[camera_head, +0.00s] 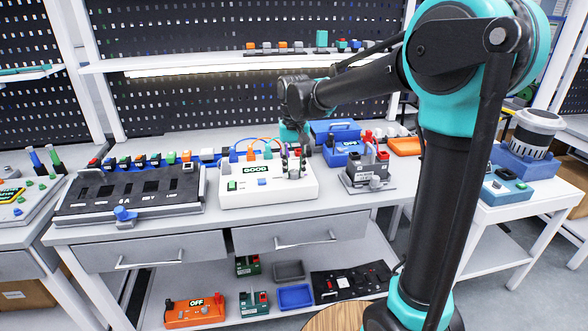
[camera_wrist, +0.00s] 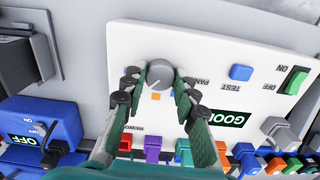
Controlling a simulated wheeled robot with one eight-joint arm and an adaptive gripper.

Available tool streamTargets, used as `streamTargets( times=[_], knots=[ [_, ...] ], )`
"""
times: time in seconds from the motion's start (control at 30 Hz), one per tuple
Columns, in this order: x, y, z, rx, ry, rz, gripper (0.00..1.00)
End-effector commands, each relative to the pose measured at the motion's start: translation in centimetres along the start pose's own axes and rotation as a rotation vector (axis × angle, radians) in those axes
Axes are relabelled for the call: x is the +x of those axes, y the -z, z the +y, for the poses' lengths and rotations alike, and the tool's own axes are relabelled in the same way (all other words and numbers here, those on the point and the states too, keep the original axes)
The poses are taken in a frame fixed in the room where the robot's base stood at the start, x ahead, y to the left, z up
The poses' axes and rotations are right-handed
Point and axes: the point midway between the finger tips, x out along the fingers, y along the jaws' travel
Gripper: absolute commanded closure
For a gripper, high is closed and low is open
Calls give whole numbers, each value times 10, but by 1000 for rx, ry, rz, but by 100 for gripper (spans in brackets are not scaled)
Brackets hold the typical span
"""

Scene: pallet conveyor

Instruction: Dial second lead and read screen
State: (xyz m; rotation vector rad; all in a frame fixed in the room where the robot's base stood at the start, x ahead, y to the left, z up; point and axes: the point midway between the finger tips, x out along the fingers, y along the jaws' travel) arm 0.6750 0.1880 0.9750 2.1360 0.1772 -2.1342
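A white tester box (camera_head: 240,205) stands on the workbench, and its screen (camera_head: 256,169) reads GOOD. The screen also shows in the wrist view (camera_wrist: 226,118), partly cut by my finger. A round grey dial knob (camera_wrist: 159,73) sits on the white panel (camera_wrist: 205,50), with a small orange mark beside it. My gripper (camera_wrist: 158,80) has one fingertip on each side of the knob, very close to it. I cannot tell whether the fingers touch it. In the head view my gripper (camera_head: 293,166) is over the right part of the box. Coloured leads (camera_wrist: 180,150) plug in along one panel edge.
A blue device (camera_wrist: 40,130) with an OFF screen stands beside the tester. A dark grey block (camera_head: 368,170) is to the right in the head view. A long black fixture (camera_head: 130,192) fills the bench to the left. Orange OFF device (camera_head: 195,310) lies on the lower shelf.

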Motion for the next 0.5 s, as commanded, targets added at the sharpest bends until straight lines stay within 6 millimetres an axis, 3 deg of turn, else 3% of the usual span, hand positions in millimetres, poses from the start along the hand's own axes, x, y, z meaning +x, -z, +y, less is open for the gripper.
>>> streamTargets(
  times=[0.03,0.13,0.5],
  knots=[
    [0,0,0,0,0,0,64],
    [0,0,0,0,0,0,51],
    [-4,0,0,-1,0,-1,51]
  ],
)
